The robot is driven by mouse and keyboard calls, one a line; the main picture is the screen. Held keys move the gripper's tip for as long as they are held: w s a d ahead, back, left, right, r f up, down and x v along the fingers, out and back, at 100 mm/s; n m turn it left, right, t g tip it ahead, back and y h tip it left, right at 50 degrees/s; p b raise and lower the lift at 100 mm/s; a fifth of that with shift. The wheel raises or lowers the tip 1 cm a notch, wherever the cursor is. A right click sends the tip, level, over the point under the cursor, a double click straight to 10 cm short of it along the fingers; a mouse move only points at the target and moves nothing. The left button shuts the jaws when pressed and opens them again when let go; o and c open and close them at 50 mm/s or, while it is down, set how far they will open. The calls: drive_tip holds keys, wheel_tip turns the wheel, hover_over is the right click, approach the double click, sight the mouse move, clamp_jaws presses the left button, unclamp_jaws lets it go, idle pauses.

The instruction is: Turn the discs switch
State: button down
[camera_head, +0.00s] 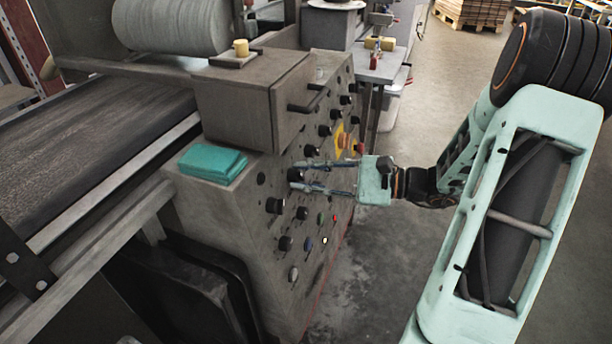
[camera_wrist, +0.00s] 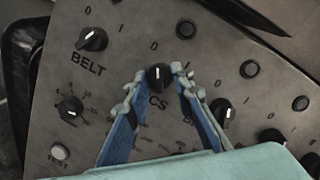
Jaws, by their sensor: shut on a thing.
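The discs switch (camera_wrist: 158,75) is a black rotary knob with a pale pointer line, on the grey control panel (camera_wrist: 215,60). Its label below is partly covered, with only "CS" readable, and a "0" and a "1" are printed above it. In the head view the knob (camera_head: 295,174) is between the finger ends. My gripper (camera_wrist: 155,74) has one finger on each side of the knob and is shut on it. The pointer line points nearly straight up in the wrist view. In the head view my gripper (camera_head: 297,180) reaches the panel from the right.
The belt switch (camera_wrist: 92,39) is up and left of the discs switch. Another pointer knob (camera_wrist: 222,112) is close to the right finger. A dark handle (camera_wrist: 250,15) crosses the top. A teal folded cloth (camera_head: 212,163) lies on the machine's ledge. Open floor (camera_head: 400,270) is right of the panel.

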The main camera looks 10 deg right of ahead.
drive_tip(key=c, duration=1.7)
unclamp_jaws()
drive_tip(key=v, duration=1.2)
drive_tip(key=shift+d, duration=0.1)
